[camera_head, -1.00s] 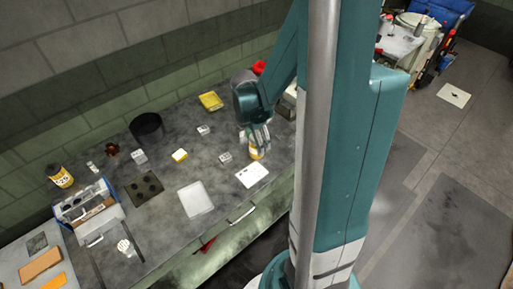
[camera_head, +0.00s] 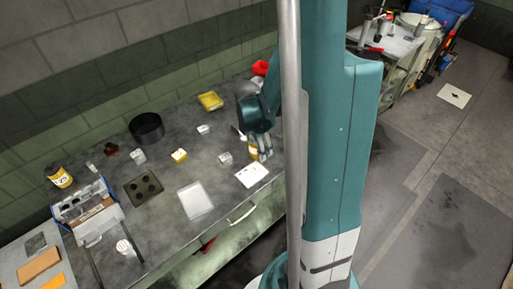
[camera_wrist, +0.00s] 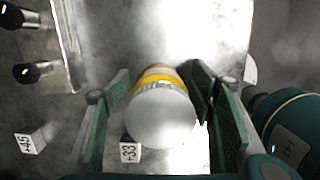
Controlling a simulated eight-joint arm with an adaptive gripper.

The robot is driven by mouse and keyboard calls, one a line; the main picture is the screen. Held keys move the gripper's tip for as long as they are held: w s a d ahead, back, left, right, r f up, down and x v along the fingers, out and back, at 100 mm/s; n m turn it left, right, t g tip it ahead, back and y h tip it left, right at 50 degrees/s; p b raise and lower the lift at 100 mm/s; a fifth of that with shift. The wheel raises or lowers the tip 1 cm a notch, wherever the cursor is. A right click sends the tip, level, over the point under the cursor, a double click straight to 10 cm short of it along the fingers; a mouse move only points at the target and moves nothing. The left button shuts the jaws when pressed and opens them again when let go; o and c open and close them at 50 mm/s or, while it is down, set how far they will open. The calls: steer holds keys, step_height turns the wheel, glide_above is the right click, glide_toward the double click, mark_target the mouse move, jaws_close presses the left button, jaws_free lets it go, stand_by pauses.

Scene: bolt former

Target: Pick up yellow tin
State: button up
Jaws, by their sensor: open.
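The yellow tin (camera_head: 253,153) stands on the workbench near its front right, partly hidden by my gripper (camera_head: 262,148) in the head view. In the wrist view the tin (camera_wrist: 161,118) shows a pale round end towards the camera and a yellow-orange band beyond it. My gripper (camera_wrist: 160,88) is open, with one green-padded finger on each side of the tin. A gap shows at the left finger; contact at the right finger cannot be told.
A white sheet (camera_head: 252,175) lies in front of the tin. Small white number blocks, one (camera_head: 225,158) close left, stand nearby. A yellow tray (camera_head: 210,101) and black pot (camera_head: 147,128) are further back. Another yellow-and-black container (camera_head: 59,176) stands far left.

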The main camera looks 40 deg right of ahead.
stand_by(0.6)
steer(key=c, duration=1)
steer(key=shift+r, duration=0.1)
steer(key=shift+c, duration=0.2)
steer(key=shift+r+p, duration=0.7)
steer(key=shift+r, duration=4.15)
